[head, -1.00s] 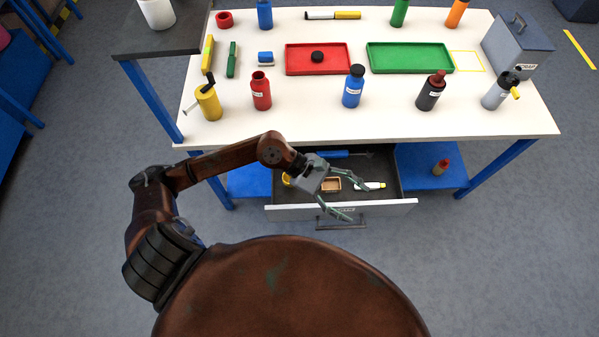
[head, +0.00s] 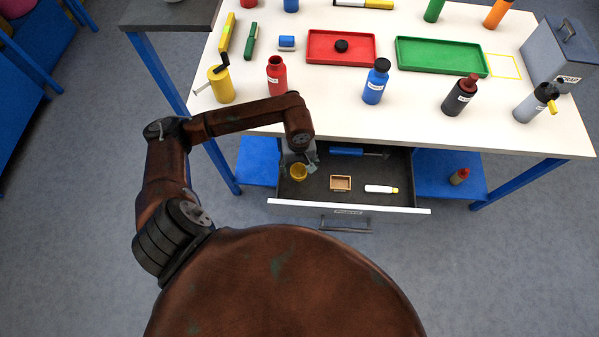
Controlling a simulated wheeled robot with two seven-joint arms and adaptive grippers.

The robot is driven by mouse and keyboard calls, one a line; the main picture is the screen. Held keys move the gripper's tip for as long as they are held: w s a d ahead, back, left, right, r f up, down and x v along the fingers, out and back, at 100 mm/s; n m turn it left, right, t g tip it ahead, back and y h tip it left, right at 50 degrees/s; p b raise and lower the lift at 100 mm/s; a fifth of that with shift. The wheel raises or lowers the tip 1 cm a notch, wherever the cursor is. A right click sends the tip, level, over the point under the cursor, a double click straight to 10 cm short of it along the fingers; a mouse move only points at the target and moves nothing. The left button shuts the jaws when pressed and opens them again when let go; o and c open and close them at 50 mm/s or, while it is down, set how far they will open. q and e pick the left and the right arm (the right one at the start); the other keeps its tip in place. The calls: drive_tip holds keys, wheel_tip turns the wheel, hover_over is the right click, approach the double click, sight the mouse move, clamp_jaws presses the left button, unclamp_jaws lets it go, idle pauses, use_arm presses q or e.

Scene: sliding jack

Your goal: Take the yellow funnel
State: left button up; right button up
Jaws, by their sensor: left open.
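The yellow funnel (head: 299,173) lies in the left part of the open drawer (head: 320,190) under the white table. It looks like a small round yellow cup shape, with its far side partly covered by my gripper. My left gripper (head: 299,163) points down over the drawer, right at the funnel, with its fingers spread to either side. It is open, and I cannot tell whether the fingers touch the funnel. My right gripper is out of view.
The table edge (head: 400,138) overhangs the drawer's back. A red bottle (head: 276,76) stands near my forearm.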

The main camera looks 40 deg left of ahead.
use_arm(q)
drive_tip(key=shift+a+f, duration=0.1)
drive_tip(key=shift+f, duration=0.75)
drive_tip(key=shift+c, duration=0.2)
drive_tip(key=c, duration=1.1)
